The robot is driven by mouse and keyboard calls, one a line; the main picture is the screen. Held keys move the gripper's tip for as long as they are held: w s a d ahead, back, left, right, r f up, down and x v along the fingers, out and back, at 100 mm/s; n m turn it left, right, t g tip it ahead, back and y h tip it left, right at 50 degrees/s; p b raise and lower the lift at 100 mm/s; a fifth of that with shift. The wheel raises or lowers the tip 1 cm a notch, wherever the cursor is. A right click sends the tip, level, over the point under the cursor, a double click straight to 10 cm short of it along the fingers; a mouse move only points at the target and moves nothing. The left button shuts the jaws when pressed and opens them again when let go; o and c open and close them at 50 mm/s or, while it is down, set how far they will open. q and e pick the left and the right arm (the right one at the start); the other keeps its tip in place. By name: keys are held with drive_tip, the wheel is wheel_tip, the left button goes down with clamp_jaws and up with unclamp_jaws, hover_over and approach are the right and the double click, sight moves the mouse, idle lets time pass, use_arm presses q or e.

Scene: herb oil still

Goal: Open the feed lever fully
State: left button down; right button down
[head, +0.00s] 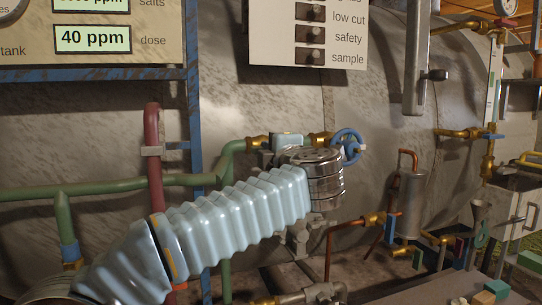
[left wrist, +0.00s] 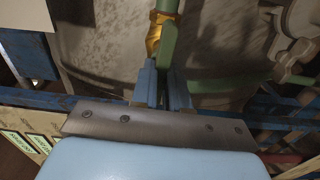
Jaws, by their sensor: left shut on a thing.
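My left arm crosses the head view from the lower left. Its wrist hides the fingers and most of the feed valve there, with a pale blue block (head: 287,140) showing just above it between brass pipe fittings. In the left wrist view my left gripper (left wrist: 162,74) has its two blue fingers close together. They are shut on the feed lever (left wrist: 168,48), a green bar beside a brass fitting (left wrist: 154,38). The grip itself is partly hidden, and I cannot tell how far the lever is turned. My right gripper is in neither view.
A blue handwheel (head: 348,146) stands just right of my wrist. A green pipe (head: 110,190) and a dark red pipe (head: 153,175) run at left near a blue frame post (head: 195,120). A metal cylinder (head: 409,205) and brass pipework stand at right.

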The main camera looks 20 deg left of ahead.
use_arm(q)
drive_tip(key=shift+f+n, duration=0.15)
drive_tip(key=shift+n, duration=0.35)
drive_tip(key=c, duration=1.1)
unclamp_jaws()
drive_tip(key=b+v, duration=0.1)
drive_tip(key=v, duration=1.2)
drive_tip(key=shift+s+d+b, duration=0.25)
drive_tip(key=shift+s+b, duration=0.05)
drive_tip(key=shift+b, duration=0.05)
